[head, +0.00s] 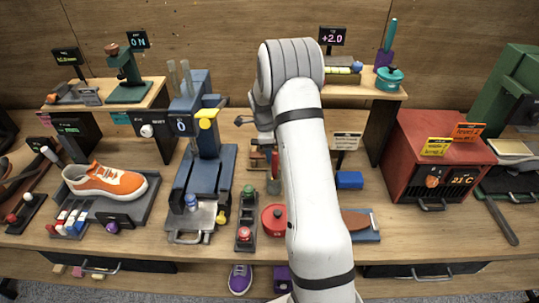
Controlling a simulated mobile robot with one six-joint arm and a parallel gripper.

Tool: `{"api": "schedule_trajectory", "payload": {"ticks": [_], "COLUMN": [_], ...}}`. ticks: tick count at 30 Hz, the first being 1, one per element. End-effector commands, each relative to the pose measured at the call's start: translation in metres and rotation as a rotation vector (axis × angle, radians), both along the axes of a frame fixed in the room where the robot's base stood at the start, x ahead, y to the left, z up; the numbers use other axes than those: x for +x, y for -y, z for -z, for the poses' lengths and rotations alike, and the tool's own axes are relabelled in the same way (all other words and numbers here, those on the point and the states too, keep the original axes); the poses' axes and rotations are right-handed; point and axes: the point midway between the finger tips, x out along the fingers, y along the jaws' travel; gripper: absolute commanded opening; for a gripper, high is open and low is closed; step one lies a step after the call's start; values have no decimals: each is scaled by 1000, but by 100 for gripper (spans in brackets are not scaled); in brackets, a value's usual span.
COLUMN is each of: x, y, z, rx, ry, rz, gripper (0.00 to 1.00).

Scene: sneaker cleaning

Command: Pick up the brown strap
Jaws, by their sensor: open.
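A flat brown piece (357,220), which may be the brown strap, lies on a small blue-grey tray (368,236) just right of my arm. A pale grey bar sits at the tray's right end. My arm covers the piece's left side, so its full shape is hidden.
An orange sneaker (104,181) sits on a grey tray at left. A blue press (205,160) stands left of my arm, with a red round tin (274,219) nearer. A blue block (349,180) lies behind the brown piece. A red oven (437,155) stands at right.

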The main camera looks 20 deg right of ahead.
Motion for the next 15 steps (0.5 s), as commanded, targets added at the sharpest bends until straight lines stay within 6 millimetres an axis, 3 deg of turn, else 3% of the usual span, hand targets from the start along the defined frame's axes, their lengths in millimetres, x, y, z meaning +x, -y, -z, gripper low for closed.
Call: {"api": "schedule_trajectory", "payload": {"ticks": [3, 15], "x": [0, 0], "y": [0, -1], "z": [0, 0], "rx": [0, 0], "ry": [0, 0], "rz": [0, -1], "gripper": [54, 21]}}
